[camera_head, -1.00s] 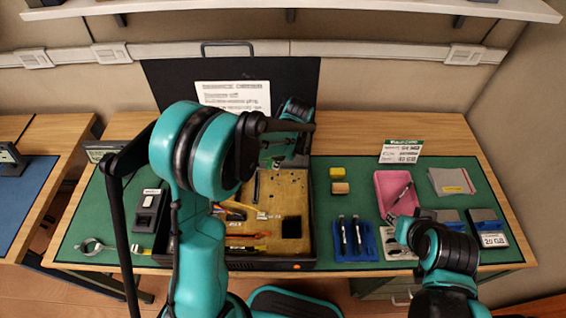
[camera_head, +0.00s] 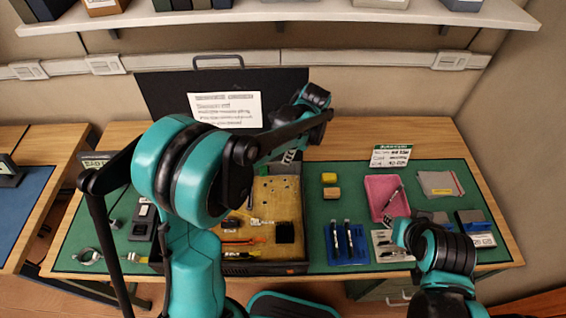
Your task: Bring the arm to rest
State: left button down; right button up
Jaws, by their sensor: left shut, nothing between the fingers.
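My left arm rises from the bottom and bends over the open black case. Its wrist is above the back right of the case. My left gripper (camera_head: 289,156) hangs under the wrist, small and partly hidden by the forearm; it is shut and empty. It is over the rear right edge of the case's tan panel (camera_head: 264,194), apart from the yellow block.
A green mat (camera_head: 336,205) covers the table. Right of the case are a yellow block (camera_head: 329,178), a tan block (camera_head: 332,193), a blue tray (camera_head: 346,255) with dark tools and a pink tray (camera_head: 370,190). A sign (camera_head: 391,155) stands behind. A shelf (camera_head: 270,16) runs above.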

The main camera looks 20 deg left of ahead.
pick_arm(q)
jog(key=shift+d+r, duration=0.2)
jog(key=shift+r, duration=0.5)
jog(key=s+a+r+n+t+h+b, duration=0.1)
jog(key=s+a+r+n+t, duration=0.1)
jog(key=s+n, duration=0.6)
jog(key=s+a+r+n+t+h+b, duration=0.1)
jog(key=s+a+r+n+t, duration=0.1)
jog(key=s+n+t, duration=0.3)
jog(key=shift+s+a+n+h+b, duration=0.3)
jog(key=shift+s+n+h+b, duration=0.1)
jog(key=shift+s+n, duration=1.75)
